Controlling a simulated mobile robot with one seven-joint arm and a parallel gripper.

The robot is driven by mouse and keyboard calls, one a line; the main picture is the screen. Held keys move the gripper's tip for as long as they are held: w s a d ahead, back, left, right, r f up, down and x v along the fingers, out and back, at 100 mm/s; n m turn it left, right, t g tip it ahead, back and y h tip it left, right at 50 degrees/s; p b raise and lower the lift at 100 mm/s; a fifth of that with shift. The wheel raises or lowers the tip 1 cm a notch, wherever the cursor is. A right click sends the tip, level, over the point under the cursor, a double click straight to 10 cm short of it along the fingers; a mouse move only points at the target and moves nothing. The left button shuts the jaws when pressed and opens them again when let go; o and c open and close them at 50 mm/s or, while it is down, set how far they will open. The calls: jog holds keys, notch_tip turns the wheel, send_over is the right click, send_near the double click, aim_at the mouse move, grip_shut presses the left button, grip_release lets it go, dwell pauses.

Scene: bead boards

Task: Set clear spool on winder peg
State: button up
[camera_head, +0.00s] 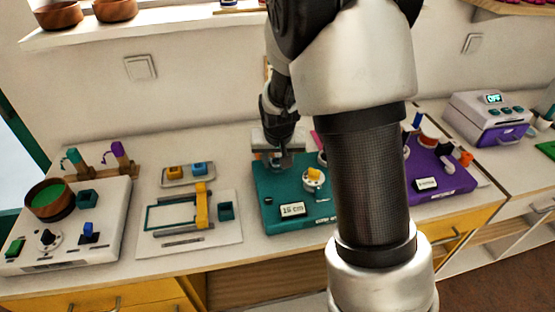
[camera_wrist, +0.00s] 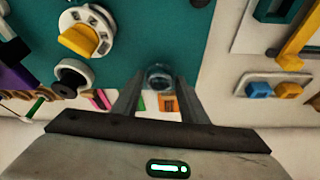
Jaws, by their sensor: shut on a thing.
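The clear spool (camera_wrist: 158,72) shows in the wrist view as a small glassy round thing between my two fingertips. My gripper (camera_wrist: 157,88) is shut on it, over the teal board (camera_wrist: 135,25). In the head view my gripper (camera_head: 279,161) is at the back left part of the teal board (camera_head: 270,190), and the spool cannot be made out there. I cannot tell whether the spool touches a peg. The winder peg is not clearly seen. A white dial with a yellow handle (camera_wrist: 84,38) and a dark-and-white round part (camera_wrist: 72,78) stand on the board.
A label reading "15 cm" (camera_head: 292,209) is at the board's front. A white frame board with a yellow slider (camera_head: 202,205) lies to the left. A purple board (camera_head: 453,178) is to the right, partly behind my arm. Small yellow and blue blocks sit on a tray (camera_head: 187,180).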

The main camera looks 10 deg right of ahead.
jog(key=shift+f, duration=0.5)
jog(key=o, duration=1.1)
jog(key=shift+r+p, duration=2.15)
jog(key=shift+r, duration=1.4)
